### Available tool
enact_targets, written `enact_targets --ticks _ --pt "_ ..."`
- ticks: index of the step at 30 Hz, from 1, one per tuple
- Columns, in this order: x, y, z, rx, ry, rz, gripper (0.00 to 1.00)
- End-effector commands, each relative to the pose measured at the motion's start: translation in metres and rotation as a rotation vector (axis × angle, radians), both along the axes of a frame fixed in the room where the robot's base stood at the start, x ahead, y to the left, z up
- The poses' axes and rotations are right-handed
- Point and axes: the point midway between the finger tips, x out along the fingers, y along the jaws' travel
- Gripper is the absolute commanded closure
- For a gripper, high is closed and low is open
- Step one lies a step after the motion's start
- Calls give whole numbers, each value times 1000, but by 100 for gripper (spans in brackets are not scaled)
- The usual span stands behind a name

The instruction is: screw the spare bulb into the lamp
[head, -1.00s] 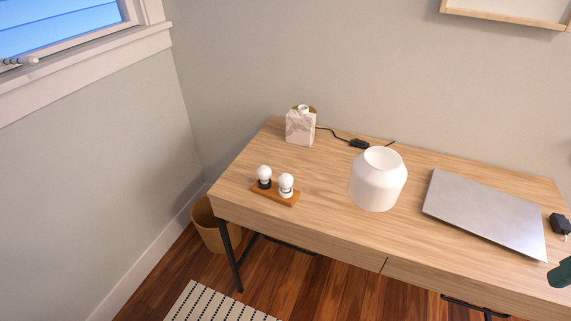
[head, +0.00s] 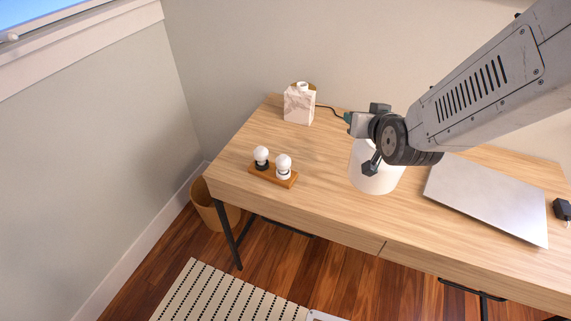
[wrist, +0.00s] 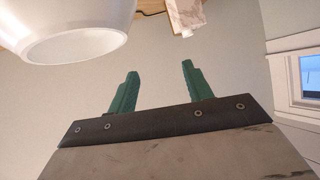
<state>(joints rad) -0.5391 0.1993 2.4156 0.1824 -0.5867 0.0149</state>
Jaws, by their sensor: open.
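The marble lamp base (head: 298,105) stands at the back left of the desk, with a pale socket (head: 302,86) on top and a dark cord. Two round white bulbs sit on a small wooden stand: the left bulb (head: 261,153) in a black holder, the right bulb (head: 284,161) in a white holder. I cannot tell which is the spare. The white shade (head: 368,180) stands apart on the desk, partly hidden by my arm. My gripper (head: 347,118) is above the desk, right of the lamp base. In the wrist view its green fingers (wrist: 159,70) are apart and empty.
A closed laptop (head: 487,200) lies on the right of the desk (head: 325,215), with a black charger (head: 562,209) beside it. A waste basket (head: 208,208) stands below the left end. Desk surface around the bulb stand (head: 264,174) is clear.

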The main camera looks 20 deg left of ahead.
Motion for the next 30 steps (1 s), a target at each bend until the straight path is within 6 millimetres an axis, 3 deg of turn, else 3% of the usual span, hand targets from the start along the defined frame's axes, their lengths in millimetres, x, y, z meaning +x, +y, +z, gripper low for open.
enact_targets --ticks 1,6,12,21,30 --pt "-4 22 -24 5 -27 25 50" --pt "-23 78 -80 49 -174 85 50" --pt "-67 118 -132 92 -335 155 50" --pt "-104 133 -161 128 -451 208 50" --pt "-81 152 -162 132 -461 210 50"
